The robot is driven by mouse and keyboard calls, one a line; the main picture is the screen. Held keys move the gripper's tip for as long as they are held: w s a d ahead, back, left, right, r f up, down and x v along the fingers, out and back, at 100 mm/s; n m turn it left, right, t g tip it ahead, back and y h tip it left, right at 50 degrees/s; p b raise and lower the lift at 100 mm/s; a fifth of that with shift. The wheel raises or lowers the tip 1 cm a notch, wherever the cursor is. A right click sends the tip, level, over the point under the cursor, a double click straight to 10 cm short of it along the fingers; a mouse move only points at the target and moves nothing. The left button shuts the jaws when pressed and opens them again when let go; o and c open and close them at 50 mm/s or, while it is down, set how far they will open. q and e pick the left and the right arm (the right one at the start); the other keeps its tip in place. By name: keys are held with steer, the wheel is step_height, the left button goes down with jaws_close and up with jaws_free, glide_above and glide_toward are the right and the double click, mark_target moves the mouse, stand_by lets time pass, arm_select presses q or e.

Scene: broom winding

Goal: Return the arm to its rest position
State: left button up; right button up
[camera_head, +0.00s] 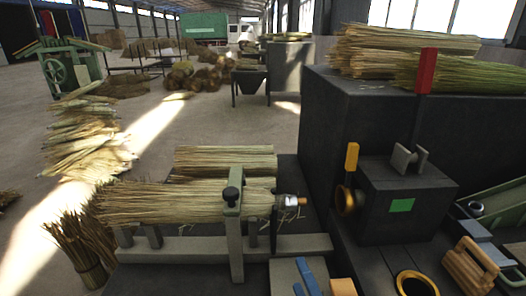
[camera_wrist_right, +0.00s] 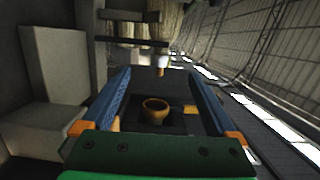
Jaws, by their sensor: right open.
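My right gripper (camera_wrist_right: 160,84) is open, with its two blue fingers wide apart and nothing held between them. My left gripper is not in view.
A straw bundle (camera_head: 180,202) lies in a grey-green clamp stand (camera_head: 234,238). A wooden piece (camera_head: 470,262) lies at bottom right.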

steer(key=s+d+f+n+g, duration=0.2)
steer(key=s+f+n+g, duration=0.2)
steer(key=f+n+g, duration=0.35)
steer(key=s+d+f+n+g+h, duration=0.4)
steer(key=s+d+f+n+g, duration=0.25)
steer(key=s+f+n, duration=0.35)
steer(key=s+f+g+p, duration=0.1)
steer(key=s+f+p, duration=0.15)
steer(key=f, duration=1.05)
arm_select(q)
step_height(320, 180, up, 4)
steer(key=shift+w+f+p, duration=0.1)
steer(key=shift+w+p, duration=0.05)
steer(key=shift+p, duration=0.6)
arm_select(e)
steer(key=s+d+f+g, duration=0.1)
steer(key=s+d+f, duration=0.1)
steer(key=s+f, duration=0.7)
steer(key=s, duration=0.4)
steer(key=shift+s+d+f, duration=0.2)
steer(key=shift+d+f, duration=0.1)
steer(key=shift+d, duration=0.05)
